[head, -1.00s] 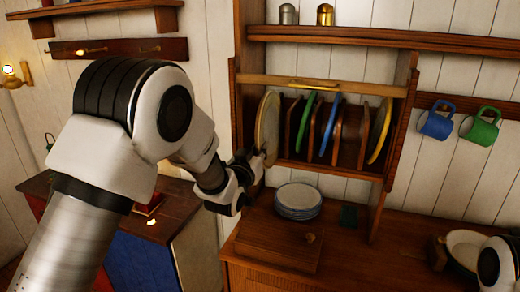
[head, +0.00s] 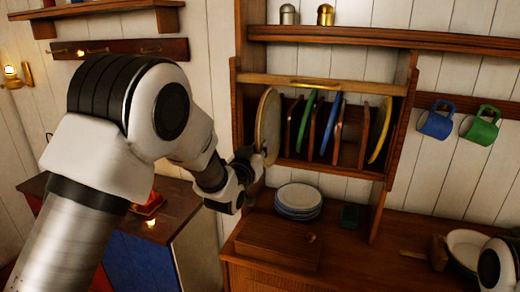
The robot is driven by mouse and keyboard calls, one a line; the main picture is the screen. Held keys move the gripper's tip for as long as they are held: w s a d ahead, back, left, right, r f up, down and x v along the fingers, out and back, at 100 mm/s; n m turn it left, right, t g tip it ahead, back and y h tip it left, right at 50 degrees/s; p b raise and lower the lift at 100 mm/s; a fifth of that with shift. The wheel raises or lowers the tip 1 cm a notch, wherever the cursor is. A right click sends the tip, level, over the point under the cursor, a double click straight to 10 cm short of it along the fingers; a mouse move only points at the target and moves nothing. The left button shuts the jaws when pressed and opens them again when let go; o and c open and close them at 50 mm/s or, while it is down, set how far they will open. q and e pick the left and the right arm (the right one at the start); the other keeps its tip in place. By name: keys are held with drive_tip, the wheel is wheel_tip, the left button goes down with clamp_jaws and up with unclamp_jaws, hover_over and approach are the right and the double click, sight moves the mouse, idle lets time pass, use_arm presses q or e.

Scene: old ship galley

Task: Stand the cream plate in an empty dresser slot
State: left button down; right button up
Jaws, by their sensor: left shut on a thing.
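The cream plate (head: 267,127) is upright, nearly edge-on, at the left end of the dresser rack (head: 322,84). My left gripper (head: 256,162) is shut on its lower edge; the fingertips are partly hidden. I cannot tell whether the plate is inside the leftmost slot or just in front of it. The rack also holds a green plate (head: 306,122), a blue plate (head: 331,126) and a yellow plate (head: 380,130), all upright between wooden dividers. A gap shows between the blue and yellow plates. Of my right arm only a white part shows at the lower right; its gripper is out of view.
A stack of white plates (head: 298,199) and a wooden box (head: 279,243) stand on the counter below. A white bowl (head: 466,246) is at the right. Blue (head: 436,123) and green (head: 481,128) mugs hang on the right wall. Shakers stand on the upper shelf (head: 390,38).

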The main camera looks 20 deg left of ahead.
sight(269, 137)
use_arm(q)
drive_tip(key=shift+w+r, duration=0.1)
drive_tip(key=shift+w, duration=0.05)
drive_tip(key=shift+w+d+f, duration=0.1)
drive_tip(key=shift+w+f, duration=0.05)
drive_tip(key=shift+w, duration=1.85)
drive_tip(key=shift+w+d+f, duration=0.1)
drive_tip(key=shift+w, duration=1.9)
drive_tip(key=shift+w+d, duration=0.15)
drive_tip(key=shift+w, duration=3.95)
drive_tip(key=shift+f, duration=0.15)
drive_tip(key=shift+w+f+b, duration=0.2)
drive_tip(key=shift+f+b, duration=0.3)
drive_tip(key=shift+f, duration=0.1)
drive_tip(key=shift+r, duration=0.1)
